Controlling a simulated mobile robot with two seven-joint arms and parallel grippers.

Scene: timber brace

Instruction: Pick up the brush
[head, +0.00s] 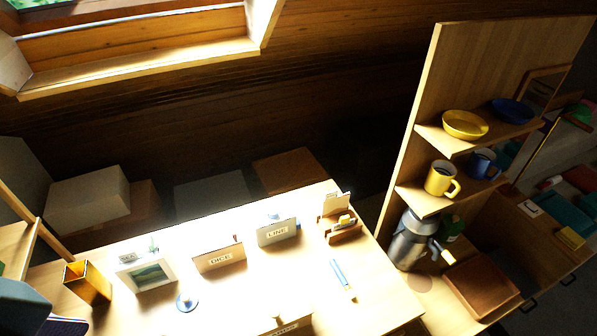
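A slim blue and white item (342,279) lies on the light wooden table, right of centre and near the right edge. It may be the brush, but it is too small to be sure. I see no gripper that I can make out in the head view. A blue-grey shape (22,306) stands in the lower left corner, and I cannot tell what it is.
A shelf with yellow mug (439,180), bowl (464,124) and grey jug (407,242) rises at right.

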